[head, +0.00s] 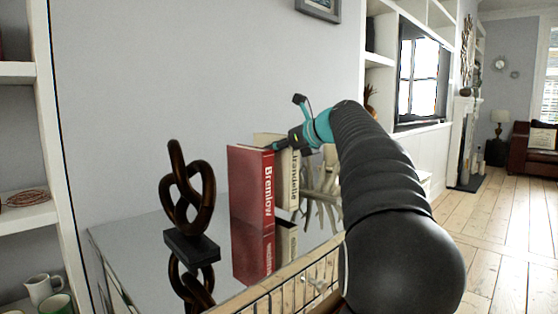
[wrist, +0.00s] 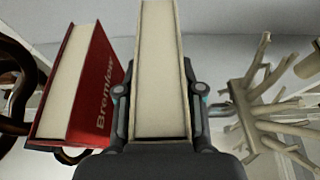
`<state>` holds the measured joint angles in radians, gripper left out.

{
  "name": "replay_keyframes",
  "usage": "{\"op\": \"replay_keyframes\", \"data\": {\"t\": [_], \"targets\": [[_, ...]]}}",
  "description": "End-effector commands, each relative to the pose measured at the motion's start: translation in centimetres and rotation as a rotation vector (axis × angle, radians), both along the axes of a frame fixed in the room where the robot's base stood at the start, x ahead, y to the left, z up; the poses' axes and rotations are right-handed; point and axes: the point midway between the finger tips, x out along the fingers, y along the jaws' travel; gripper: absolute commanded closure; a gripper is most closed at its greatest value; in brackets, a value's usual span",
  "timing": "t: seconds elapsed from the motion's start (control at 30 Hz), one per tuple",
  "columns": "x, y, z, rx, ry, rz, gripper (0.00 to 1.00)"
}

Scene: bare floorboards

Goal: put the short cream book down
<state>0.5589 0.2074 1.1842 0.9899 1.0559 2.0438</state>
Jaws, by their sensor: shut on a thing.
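The short cream book (head: 290,178) stands upright beside a red book (head: 251,187) lettered "Bremlow" on a glossy reflective tabletop (head: 135,240). My gripper (head: 284,144) is shut on the upper part of the cream book. In the wrist view, my gripper's fingers (wrist: 160,100) lie on both sides of the cream book (wrist: 160,60), and the red book (wrist: 85,85) is just left of it with a narrow gap. I cannot tell whether the cream book's lower edge touches the tabletop.
A dark knot sculpture (head: 187,195) on a block stands left of the books. A pale branching ornament (head: 322,190) stands close on the right, also in the wrist view (wrist: 265,105). The wall is behind. Bare tabletop shows at the front left.

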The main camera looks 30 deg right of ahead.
Motion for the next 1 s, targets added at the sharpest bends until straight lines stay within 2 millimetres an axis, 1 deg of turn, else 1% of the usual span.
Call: {"op": "replay_keyframes", "data": {"t": [0.03,0.13,0.53,0.57,0.6,0.63,0.9,1.0], "targets": [[-0.1,0.0,-0.9,0.000,-0.001,0.000,1.00],[-0.1,0.0,-1.9,0.000,-0.001,-0.001,1.00],[0.0,0.0,-2.3,-0.001,-0.002,-0.001,1.00],[0.0,0.0,-2.4,-0.001,0.001,-0.001,0.56],[0.0,0.0,-2.4,0.000,0.001,0.000,0.46],[0.0,0.0,-2.4,0.000,0.001,0.000,0.38],[0.0,0.0,-2.3,0.000,0.001,0.000,0.38],[0.0,0.0,-2.0,-0.001,0.000,-0.001,0.38]]}}
